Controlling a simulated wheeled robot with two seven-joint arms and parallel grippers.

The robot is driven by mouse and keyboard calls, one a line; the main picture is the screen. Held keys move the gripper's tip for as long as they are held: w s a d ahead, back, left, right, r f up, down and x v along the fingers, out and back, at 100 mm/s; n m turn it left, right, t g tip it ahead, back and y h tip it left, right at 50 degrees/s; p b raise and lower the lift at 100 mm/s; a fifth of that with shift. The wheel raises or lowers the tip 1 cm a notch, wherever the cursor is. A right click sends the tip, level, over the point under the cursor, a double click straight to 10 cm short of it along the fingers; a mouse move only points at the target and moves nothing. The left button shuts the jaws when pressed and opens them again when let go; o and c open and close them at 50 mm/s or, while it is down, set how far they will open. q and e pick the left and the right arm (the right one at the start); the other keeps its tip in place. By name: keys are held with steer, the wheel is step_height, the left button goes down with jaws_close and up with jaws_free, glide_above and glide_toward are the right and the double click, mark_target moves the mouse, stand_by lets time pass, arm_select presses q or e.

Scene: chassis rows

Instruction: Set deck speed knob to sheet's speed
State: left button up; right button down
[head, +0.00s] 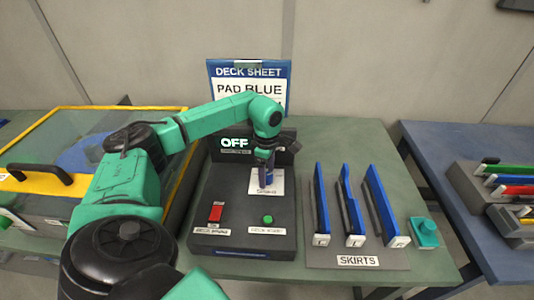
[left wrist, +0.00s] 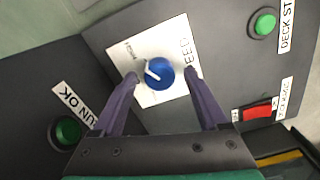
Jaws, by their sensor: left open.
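The deck speed knob is a blue round knob (left wrist: 159,72) with a white pointer line, on a white label plate (left wrist: 150,45) lettered in part "EED". My left gripper (left wrist: 161,76) is open, its two fingers on either side of the knob; I cannot tell whether they touch it. In the head view the left gripper (head: 266,168) points down over the white plate and mostly hides the knob. The deck sheet (head: 247,85) stands behind the console, reading "PAD BLUE"; its lower part, with any speed, is hidden by my arm. My right gripper is not in view.
The console (head: 240,215) carries a red switch (head: 216,212), a green button (head: 267,219) and a display (head: 235,143) reading "OFF". A skirts rack (head: 357,258) with blue-and-black pieces stands to the right. A yellow-framed clear cover (head: 180,180) with a black handle is at left.

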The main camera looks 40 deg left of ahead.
arm_select(q)
jaws_close()
steer(key=shift+n, duration=0.6)
steer(key=n, duration=1)
steer(key=shift+r, duration=0.15)
steer(key=n, duration=0.6)
steer(key=shift+w+n, duration=0.15)
steer(key=shift+n, duration=0.15)
steer(key=n, duration=0.6)
steer(key=shift+r+p, duration=0.1)
steer(key=shift+p, duration=0.25)
